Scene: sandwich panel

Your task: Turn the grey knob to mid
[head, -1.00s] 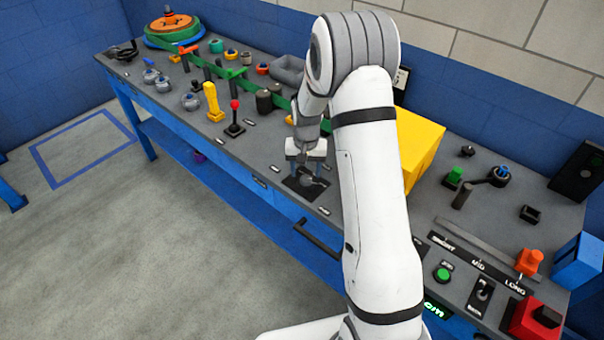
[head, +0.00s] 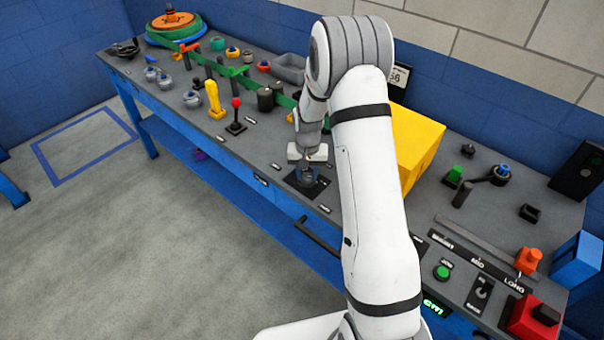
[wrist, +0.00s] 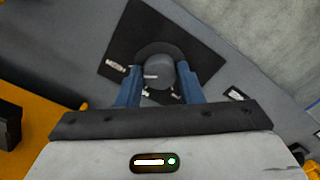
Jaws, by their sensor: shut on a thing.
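The grey knob (wrist: 160,72) is a round dark grey knob on a black square plate (wrist: 122,40), seen from above in the wrist view. A pale line on it points left, and small pale marks lie on the plate around it, too small to read. My gripper (wrist: 160,84) has its two blue fingers on either side of the knob, shut on it. In the head view my gripper (head: 306,173) is low over the black plate (head: 306,186) near the bench's front edge, and largely hides the knob.
A yellow box (head: 417,145) stands right behind my arm. A red-topped joystick (head: 236,116) and a yellow lever (head: 214,100) stand to the left. A slider with an orange handle (head: 528,260) and a green button (head: 441,272) are at the right.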

